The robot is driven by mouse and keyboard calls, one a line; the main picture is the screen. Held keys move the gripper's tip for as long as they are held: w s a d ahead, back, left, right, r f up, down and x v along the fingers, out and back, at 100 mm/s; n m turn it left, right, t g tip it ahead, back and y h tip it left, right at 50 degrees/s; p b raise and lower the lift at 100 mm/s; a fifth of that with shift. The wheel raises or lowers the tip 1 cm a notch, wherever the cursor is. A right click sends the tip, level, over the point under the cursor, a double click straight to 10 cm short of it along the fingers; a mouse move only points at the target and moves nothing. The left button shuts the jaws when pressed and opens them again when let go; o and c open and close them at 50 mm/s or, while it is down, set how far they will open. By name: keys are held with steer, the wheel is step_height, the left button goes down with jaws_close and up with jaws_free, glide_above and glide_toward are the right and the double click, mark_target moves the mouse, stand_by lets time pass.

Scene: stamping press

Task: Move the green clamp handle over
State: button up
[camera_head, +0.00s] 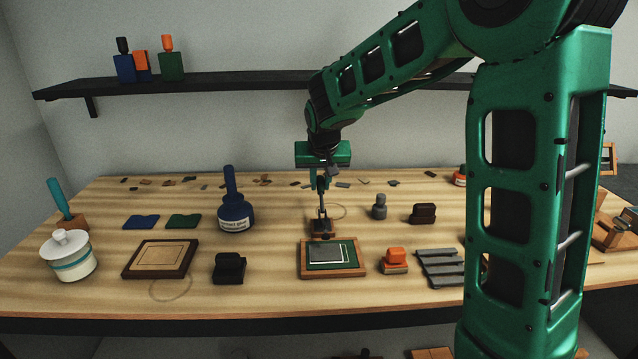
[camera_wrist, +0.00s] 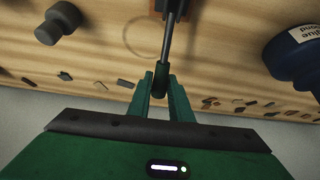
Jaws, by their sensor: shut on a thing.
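The clamp handle is a metal lever with a dark green grip (camera_wrist: 161,70), seen in the wrist view. My gripper (camera_wrist: 161,82) is shut on this grip, with a green finger on each side. In the head view my gripper (camera_head: 321,180) is above the middle of the table, at the top of the roughly upright lever (camera_head: 322,212). The lever rises from a small brown base (camera_head: 322,236) just behind a wooden frame (camera_head: 305,270) holding a green mat and a grey and white plate. The fingers hide part of the grip.
A blue glue bottle (camera_head: 235,215) stands left of the lever. A grey knobbed piece (camera_head: 379,207) and a dark block (camera_head: 423,213) stand right. An orange-topped stamp (camera_head: 396,257) and grey strips (camera_head: 440,267) lie in front right. A shelf (camera_head: 220,82) hangs behind.

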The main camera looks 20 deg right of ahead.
steer(key=shift+f, duration=0.15)
steer(key=shift+w+f, duration=0.2)
steer(key=shift+f, duration=0.4)
steer(key=shift+w+f, duration=0.15)
steer(key=shift+f, duration=0.4)
steer(key=o, duration=0.9)
steer(key=shift+c, duration=0.2)
steer(key=shift+d, duration=0.1)
